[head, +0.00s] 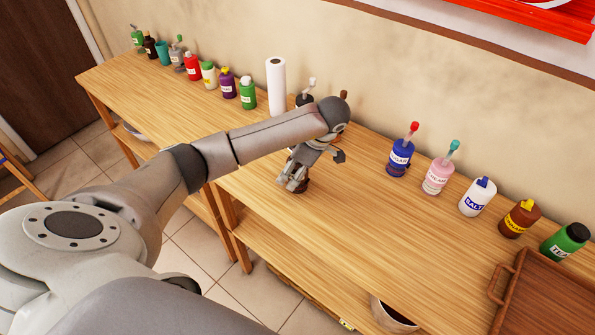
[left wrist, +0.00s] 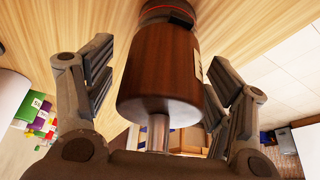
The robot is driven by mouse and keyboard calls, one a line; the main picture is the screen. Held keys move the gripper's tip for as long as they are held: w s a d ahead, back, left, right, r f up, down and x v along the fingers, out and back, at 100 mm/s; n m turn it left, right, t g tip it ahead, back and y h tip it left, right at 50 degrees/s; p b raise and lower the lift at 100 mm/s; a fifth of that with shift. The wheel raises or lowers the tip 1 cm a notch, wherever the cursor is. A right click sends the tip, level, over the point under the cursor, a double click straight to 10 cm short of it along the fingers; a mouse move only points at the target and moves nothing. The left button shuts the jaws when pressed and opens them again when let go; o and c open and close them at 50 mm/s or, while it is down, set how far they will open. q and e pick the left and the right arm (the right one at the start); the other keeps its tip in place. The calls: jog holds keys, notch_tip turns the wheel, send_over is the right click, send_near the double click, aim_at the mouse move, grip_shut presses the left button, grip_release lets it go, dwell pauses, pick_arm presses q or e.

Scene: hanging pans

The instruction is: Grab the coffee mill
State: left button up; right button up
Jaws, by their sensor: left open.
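The coffee mill (left wrist: 160,70) is a dark brown wooden cylinder with a metal shaft, a red ring and a pale label, partly cut off in the left wrist view. It stands between the fingers of my left gripper (left wrist: 162,62), which are open with gaps on both sides. In the head view a small dark brown part, probably the mill (head: 303,187), shows at the left gripper (head: 297,178), near the table's front edge. The gripper hides most of it. My right gripper is not in view.
The wooden table (head: 365,215) carries a paper roll (head: 276,85), a blue bottle (head: 400,158), a pink bottle (head: 439,176) and a brown tray (head: 545,300). Several containers line the wall. A dark rounded item (head: 344,98) is partly hidden behind my arm.

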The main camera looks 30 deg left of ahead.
pick_arm(q)
jog(key=shift+a+f, duration=0.2)
jog(key=shift+f, duration=0.2)
jog(key=c, duration=1.2)
jog(key=shift+o, duration=0.2)
jog(key=shift+r, duration=0.1)
